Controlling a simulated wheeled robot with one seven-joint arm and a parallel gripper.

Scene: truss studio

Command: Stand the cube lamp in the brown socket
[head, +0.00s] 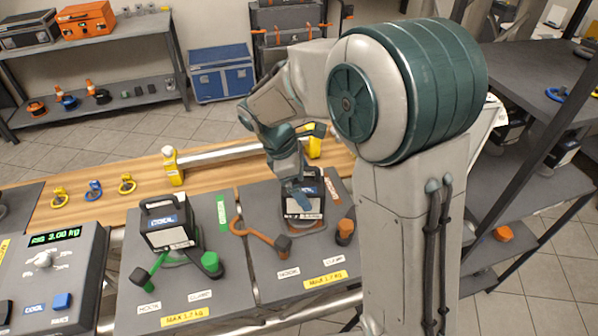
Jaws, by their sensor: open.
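A dark cube lamp (314,205) with a handle stands upright at the brown socket (303,226) on the right grey panel. The brown ring shows around its base, but I cannot tell whether it is fully seated. My gripper (300,194) is open at the top of this lamp, near its handle; the fingers partly hide the lamp, and contact is unclear. A similar dark lamp (168,224) with a handle and a COOL label stands upright at the green socket (185,250) on the left panel.
A brown hook (283,243) and brown clamp knob (345,230) flank the brown socket. A control box (45,275) with a lit display stands at left. A pale bar on yellow stands (173,165) lies behind. Dark shelving (535,130) stands close on the right.

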